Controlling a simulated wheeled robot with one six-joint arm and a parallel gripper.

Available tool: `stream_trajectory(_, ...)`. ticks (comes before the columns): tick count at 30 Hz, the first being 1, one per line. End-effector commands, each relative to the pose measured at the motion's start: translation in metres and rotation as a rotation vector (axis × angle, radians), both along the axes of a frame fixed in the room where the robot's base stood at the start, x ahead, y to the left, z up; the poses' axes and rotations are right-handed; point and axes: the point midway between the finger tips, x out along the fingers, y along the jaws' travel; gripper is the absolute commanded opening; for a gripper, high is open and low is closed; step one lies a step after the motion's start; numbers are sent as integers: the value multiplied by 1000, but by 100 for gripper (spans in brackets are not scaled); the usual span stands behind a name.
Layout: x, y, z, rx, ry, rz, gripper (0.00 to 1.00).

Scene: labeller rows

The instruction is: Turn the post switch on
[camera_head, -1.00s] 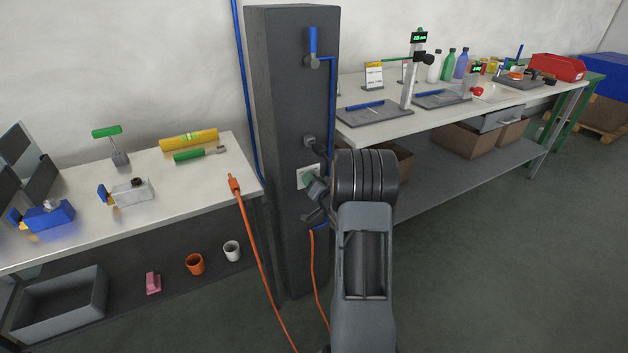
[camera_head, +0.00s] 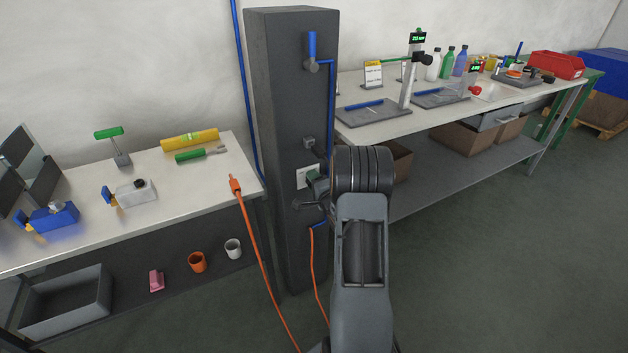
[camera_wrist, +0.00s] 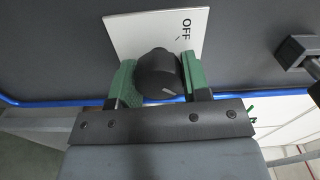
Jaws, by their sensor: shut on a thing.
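The post switch's black knob (camera_wrist: 158,75) sits on a white plate (camera_wrist: 130,32) marked OFF, on the dark face of the post. The green-padded fingers of my gripper (camera_wrist: 156,82) stand one on each side of the knob, shut on it. The OFF word is at the plate's right in the wrist view and the knob hides much of the plate. In the head view the plate (camera_head: 305,177) shows on the dark post (camera_head: 283,110), with my gripper (camera_head: 316,184) against it, mostly hidden by my wrist.
A blue-handled valve (camera_head: 311,50) is higher on the post, with a blue pipe beside it. An orange cable (camera_head: 258,250) hangs left of the post. Benches stand left (camera_head: 215,178) and right (camera_head: 460,118). A dark fitting (camera_wrist: 296,54) juts out near my gripper.

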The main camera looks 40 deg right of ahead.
Motion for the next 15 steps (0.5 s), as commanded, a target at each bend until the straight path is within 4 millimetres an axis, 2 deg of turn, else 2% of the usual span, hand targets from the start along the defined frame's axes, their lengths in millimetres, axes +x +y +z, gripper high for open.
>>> stream_trajectory(15,0,0,-1,107,-13,-1,20)
